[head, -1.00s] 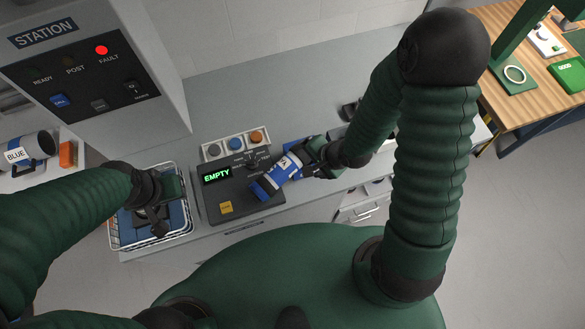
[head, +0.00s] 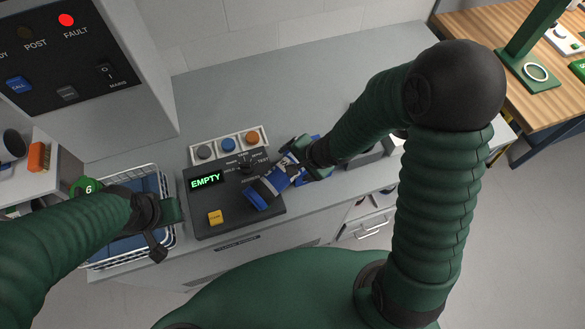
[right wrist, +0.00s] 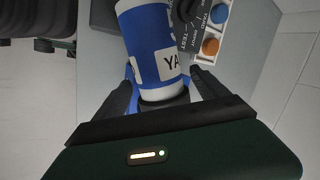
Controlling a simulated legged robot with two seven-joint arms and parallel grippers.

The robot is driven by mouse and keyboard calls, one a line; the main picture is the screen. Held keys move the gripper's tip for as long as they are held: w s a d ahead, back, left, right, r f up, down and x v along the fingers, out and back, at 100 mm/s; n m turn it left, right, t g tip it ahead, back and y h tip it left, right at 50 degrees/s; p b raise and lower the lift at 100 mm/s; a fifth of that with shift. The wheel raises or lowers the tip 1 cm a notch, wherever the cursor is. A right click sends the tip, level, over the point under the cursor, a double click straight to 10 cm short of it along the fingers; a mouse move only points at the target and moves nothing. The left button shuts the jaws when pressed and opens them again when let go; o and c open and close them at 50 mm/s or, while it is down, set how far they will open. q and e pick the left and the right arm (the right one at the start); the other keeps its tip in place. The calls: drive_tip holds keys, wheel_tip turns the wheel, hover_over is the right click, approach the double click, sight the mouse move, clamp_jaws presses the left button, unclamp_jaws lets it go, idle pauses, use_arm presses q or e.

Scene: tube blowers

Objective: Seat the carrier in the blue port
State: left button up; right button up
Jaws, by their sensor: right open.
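The carrier (head: 266,192) is a blue cylinder with a white label. It lies tilted over the right part of the dark console. In the right wrist view the carrier (right wrist: 150,45) shows lettering starting "YA". My right gripper (right wrist: 165,90) is open, with one finger on each side of the carrier's near end; whether they touch it is unclear. In the head view my right gripper (head: 298,160) is at the carrier's upper right end. The blue port (head: 229,144) is the middle of three round ports behind the console. My left gripper (head: 164,228) is over the wire basket's right edge, its jaws unclear.
The console display (head: 206,181) reads EMPTY, above a yellow button (head: 215,217). A grey port (head: 204,152) and an orange port (head: 252,138) flank the blue one. A wire basket (head: 98,263) stands left. The station's red FAULT light (head: 66,20) is lit. The counter behind is clear.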

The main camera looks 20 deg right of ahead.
drive_tip(key=shift+a, duration=0.2)
drive_tip(key=shift+d+f, duration=0.1)
drive_tip(key=shift+d, duration=0.05)
drive_tip(key=c, duration=1.7)
